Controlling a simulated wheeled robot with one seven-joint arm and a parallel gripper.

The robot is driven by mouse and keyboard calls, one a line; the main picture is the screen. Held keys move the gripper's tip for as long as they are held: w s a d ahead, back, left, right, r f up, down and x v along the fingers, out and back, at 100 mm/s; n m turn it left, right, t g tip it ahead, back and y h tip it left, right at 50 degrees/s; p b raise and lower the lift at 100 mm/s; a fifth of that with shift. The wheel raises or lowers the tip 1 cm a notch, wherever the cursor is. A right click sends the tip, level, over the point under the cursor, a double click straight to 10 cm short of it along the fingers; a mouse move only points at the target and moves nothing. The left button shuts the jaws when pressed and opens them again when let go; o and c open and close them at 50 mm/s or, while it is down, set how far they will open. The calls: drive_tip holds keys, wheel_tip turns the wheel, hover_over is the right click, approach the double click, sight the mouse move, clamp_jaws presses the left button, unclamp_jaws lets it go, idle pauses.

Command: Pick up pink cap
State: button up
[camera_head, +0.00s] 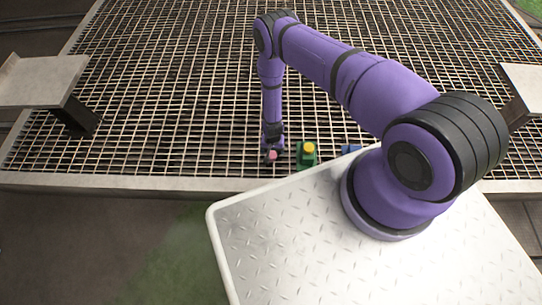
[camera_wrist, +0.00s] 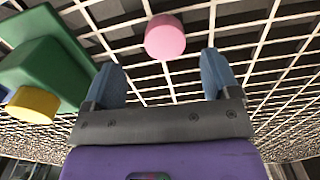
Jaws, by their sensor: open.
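The pink cap (camera_wrist: 165,37) is a small round pink piece, seen in the wrist view at the top middle, beyond and between my fingertips. In the head view the pink cap (camera_head: 271,155) shows at the end of my arm, partly covered by it. My gripper (camera_wrist: 162,75) is open with two blue-grey fingers apart and nothing between them. It also shows in the head view (camera_head: 273,150), small and pointing down over the grate. I cannot tell what the cap rests on.
A green block (camera_head: 306,155) with a yellow cap (camera_head: 309,148) stands just right of my gripper. A blue piece (camera_head: 350,150) lies further right, near my white base. The metal grate (camera_head: 180,110) is open to the left. Grey ledges (camera_head: 40,80) stand at both sides.

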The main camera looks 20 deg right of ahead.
sight(271, 155)
drive_tip(key=shift+w+a+f, duration=0.1)
drive_tip(key=shift+f, duration=1.4)
drive_tip(key=shift+w+a+f, duration=0.1)
drive_tip(key=shift+f, duration=1.4)
drive_tip(key=c, duration=1)
